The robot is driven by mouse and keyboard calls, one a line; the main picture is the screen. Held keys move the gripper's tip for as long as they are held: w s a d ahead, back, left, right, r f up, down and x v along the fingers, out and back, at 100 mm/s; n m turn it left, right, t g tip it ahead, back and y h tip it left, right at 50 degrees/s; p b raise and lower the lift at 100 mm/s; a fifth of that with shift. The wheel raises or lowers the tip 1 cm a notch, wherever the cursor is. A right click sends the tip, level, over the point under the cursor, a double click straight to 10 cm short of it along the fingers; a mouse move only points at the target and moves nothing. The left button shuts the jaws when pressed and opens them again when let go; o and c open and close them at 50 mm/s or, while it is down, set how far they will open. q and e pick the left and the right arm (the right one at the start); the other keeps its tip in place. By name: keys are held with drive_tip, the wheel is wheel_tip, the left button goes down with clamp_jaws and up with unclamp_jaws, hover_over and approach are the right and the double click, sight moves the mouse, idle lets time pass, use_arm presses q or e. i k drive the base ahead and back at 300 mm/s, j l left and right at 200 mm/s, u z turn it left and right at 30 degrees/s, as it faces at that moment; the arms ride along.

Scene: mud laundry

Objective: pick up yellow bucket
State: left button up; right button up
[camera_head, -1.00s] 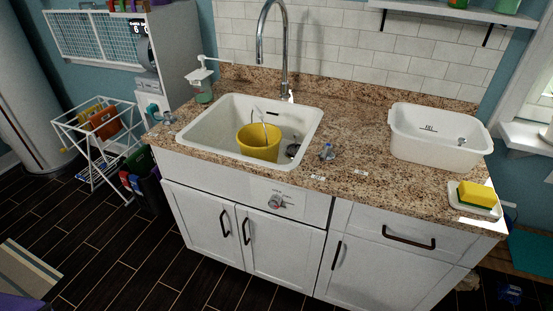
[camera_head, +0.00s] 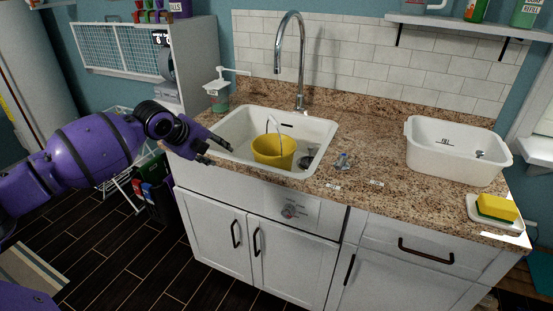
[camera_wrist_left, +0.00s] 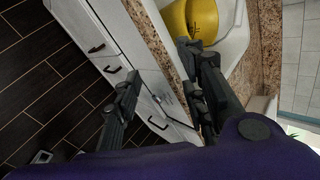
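The yellow bucket (camera_head: 274,150) stands in the white sink basin (camera_head: 322,139), with its thin handle sticking up. My left gripper (camera_head: 217,152) comes in from the left and is over the left front rim of the sink, left of the bucket and apart from it. In the left wrist view the two black fingers (camera_wrist_left: 158,95) are spread wide with nothing between them. The bucket (camera_wrist_left: 197,18) shows there at the top, beyond the right finger. My right gripper is in neither view.
A curved metal faucet (camera_head: 300,60) stands behind the sink. A soap dispenser (camera_head: 219,92) is at its back left. A white tub (camera_head: 455,150) and a yellow-green sponge (camera_head: 497,207) on a dish sit to the right. The counter between sink and tub is mostly clear.

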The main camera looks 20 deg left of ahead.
sight(278, 150)
drive_tip(key=i+l, duration=0.15)
drive_tip(key=i, duration=0.3)
drive_tip(key=i+l, duration=0.2)
drive_tip(key=i, duration=0.25)
